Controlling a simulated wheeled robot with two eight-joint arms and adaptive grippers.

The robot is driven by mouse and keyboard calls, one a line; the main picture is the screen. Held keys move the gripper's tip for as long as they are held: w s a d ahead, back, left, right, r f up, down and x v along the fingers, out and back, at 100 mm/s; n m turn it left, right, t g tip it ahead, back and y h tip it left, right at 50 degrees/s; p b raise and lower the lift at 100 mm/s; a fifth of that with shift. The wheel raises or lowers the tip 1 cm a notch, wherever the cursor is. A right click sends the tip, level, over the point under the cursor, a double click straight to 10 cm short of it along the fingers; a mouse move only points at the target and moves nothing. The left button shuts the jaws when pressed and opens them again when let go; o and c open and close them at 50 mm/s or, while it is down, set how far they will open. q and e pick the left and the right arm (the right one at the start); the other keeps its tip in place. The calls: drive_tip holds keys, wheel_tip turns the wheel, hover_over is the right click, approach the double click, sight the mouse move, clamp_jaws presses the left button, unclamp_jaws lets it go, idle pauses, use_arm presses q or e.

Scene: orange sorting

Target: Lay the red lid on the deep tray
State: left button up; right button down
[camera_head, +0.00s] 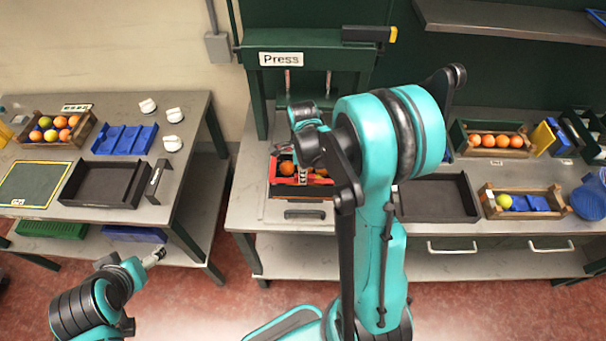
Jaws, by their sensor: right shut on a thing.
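My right gripper (303,176) reaches down under the press and is mostly hidden by its own arm. It is shut on a red piece (319,179), apparently the red lid, of which only small parts show. A dark tray (287,190) stands under the press at the gripper, with oranges (287,168) showing at the red parts. I cannot tell whether the lid touches the tray. My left gripper (155,256) is low in front of the left table, far from the tray; its finger opening is too small to tell.
The press (310,50) frames the tray from behind and the sides. A black empty tray (437,200) and a wooden crate (524,214) lie to the right. The left table holds a black tray (103,184), blue trays (124,139) and a fruit crate (55,128).

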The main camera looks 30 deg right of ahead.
drive_tip(key=c, duration=1.4)
unclamp_jaws()
drive_tip(key=shift+r+p, duration=3.05)
drive_tip(key=shift+r, duration=1.5)
drive_tip(key=shift+f, duration=0.1)
drive_tip(key=s+a+f+n+t+b, duration=0.2)
drive_tip(key=s+a+f+n+b, duration=0.1)
drive_tip(key=n+b, duration=0.4)
drive_tip(key=s+a+f+n+t+b, duration=0.2)
drive_tip(key=s+a+f+n+b, duration=0.2)
drive_tip(key=n+b, duration=0.4)
drive_tip(key=s+a+f+n+t+b, duration=0.3)
drive_tip(key=s+f+n+b, duration=0.1)
drive_tip(key=n+b, duration=0.4)
drive_tip(key=shift+a+n, duration=0.3)
drive_tip(key=shift+n, duration=0.4)
